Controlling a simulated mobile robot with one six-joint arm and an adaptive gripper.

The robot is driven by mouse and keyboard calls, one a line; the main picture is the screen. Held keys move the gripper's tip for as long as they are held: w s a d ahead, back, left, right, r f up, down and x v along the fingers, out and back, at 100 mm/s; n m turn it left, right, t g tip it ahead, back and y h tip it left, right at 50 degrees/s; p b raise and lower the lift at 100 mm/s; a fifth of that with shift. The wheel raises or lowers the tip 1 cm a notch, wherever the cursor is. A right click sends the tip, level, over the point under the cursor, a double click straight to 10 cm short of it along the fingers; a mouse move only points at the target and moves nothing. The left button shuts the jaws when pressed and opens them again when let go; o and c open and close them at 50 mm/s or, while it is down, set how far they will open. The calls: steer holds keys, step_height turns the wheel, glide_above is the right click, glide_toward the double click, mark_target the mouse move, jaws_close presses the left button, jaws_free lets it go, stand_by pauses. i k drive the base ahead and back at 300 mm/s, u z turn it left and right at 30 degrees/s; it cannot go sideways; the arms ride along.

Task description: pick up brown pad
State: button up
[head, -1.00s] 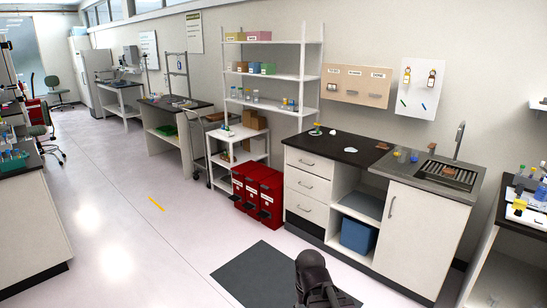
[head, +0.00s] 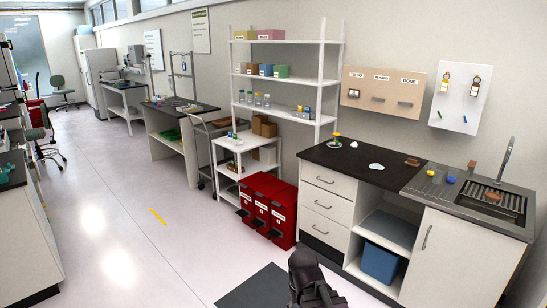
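A small brown block-like pad (head: 412,162) lies on the dark countertop (head: 345,168), close to the left edge of the sink unit. Another brown piece (head: 472,167) stands at the back rim of the sink unit. A third brown item (head: 492,197) lies on the slatted rack in the sink. I cannot tell which of these is the brown pad. My gripper (head: 318,292), dark, is low at the bottom edge of the head view, in front of the drawers and well short of the counter. Its fingers are too small and dark to judge, and I see nothing held.
A tap (head: 504,160) rises behind the sink. Red bins (head: 268,210) stand left of the drawers. Floor at left is open.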

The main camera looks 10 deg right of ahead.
mark_target(413, 162)
steer(key=z, duration=0.15)
steer(key=i, duration=2)
steer(key=z, duration=0.85)
steer(key=i, duration=0.85)
steer(key=z, duration=0.6)
steer(key=i, duration=0.7)
steer(key=z, duration=0.2)
